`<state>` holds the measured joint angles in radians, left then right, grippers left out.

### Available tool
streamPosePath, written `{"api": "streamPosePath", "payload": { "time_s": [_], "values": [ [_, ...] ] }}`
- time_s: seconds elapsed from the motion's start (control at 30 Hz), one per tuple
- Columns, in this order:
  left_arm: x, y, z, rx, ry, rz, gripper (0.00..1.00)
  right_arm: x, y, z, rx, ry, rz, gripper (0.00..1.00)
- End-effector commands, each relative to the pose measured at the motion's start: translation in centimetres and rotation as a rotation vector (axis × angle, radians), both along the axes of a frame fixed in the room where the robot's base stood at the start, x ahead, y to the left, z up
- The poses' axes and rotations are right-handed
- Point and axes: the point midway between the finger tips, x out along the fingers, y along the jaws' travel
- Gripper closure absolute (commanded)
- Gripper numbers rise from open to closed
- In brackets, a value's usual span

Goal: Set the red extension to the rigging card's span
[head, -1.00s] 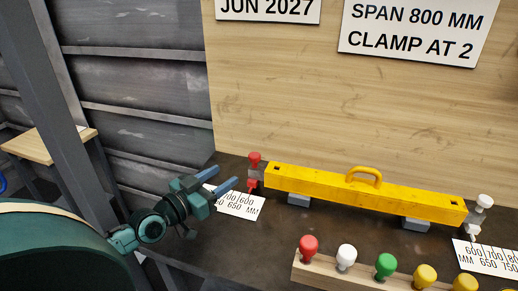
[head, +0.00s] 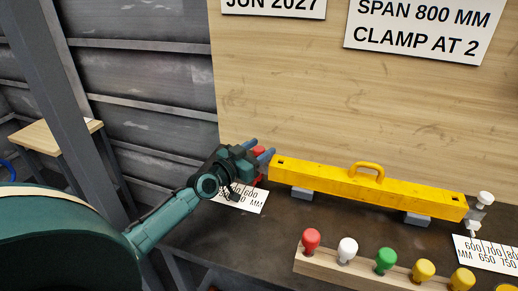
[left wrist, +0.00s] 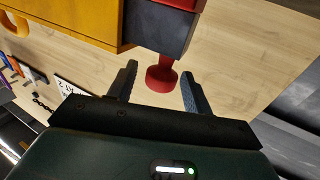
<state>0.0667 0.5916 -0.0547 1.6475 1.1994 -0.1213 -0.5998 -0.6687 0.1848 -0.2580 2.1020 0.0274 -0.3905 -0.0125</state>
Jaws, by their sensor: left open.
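The yellow beam (head: 330,182) has a handle on top. The red extension's knob (head: 259,151) is at its left end, mostly hidden by my left gripper (head: 263,149). In the left wrist view the red knob (left wrist: 161,82) lies between the open fingers (left wrist: 160,74), with a gap on either side. A dark block (left wrist: 160,28) with a red part (left wrist: 183,4) protrudes from the beam's end there. The rigging card (head: 420,30) reads "SPAN 800 MM, CLAMP AT 2". The left scale (head: 250,201) is partly covered by my gripper. My right gripper is out of view.
A white knob (head: 485,198) and a right scale (head: 488,252) are at the beam's other end. Grey blocks (head: 416,219) support the beam. A wooden rack (head: 330,266) of coloured knobs stands in front. The wooden panel (head: 300,90) rises behind the dark bench.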

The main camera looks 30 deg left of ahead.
Motion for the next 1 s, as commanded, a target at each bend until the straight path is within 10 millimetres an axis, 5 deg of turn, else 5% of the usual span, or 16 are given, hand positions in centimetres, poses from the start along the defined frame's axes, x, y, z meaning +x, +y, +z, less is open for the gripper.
{"api": "streamPosePath", "payload": {
  "time_s": [0.33,1.0],
  "values": [
    [0.35,-0.05,0.00,-0.001,0.000,0.000,0.50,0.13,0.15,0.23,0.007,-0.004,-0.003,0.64],
    [0.32,-0.03,0.02,0.000,0.000,0.000,1.00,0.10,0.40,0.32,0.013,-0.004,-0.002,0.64]
  ]
}}
